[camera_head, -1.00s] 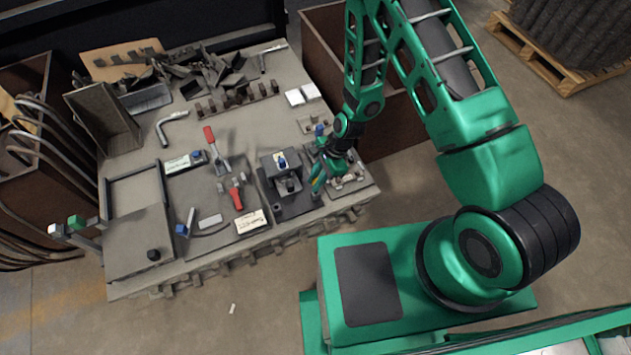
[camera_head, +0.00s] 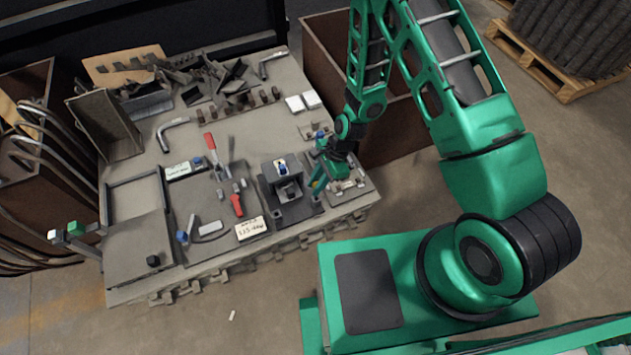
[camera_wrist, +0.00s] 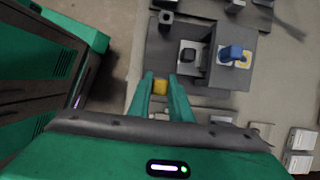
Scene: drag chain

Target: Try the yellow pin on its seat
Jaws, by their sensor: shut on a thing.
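My gripper (camera_head: 318,188) is over the near right part of the bench, beside a dark block fixture (camera_head: 281,168). In the wrist view my gripper (camera_wrist: 160,78) is shut on the yellow pin (camera_wrist: 160,87), which shows as a small yellow block between the two green fingers. The pin's lower end is hidden. The fixture in the wrist view (camera_wrist: 258,78) lies ahead and to the right of the fingers. It carries a blue piece (camera_wrist: 232,53) on a yellow-marked face and a black knob (camera_wrist: 187,55). I cannot tell which part is the pin's seat.
A dark upright post (camera_wrist: 166,18) stands on the fixture's base plate. Pale blocks (camera_head: 303,101) sit farther back. The bench's front edge is close by.

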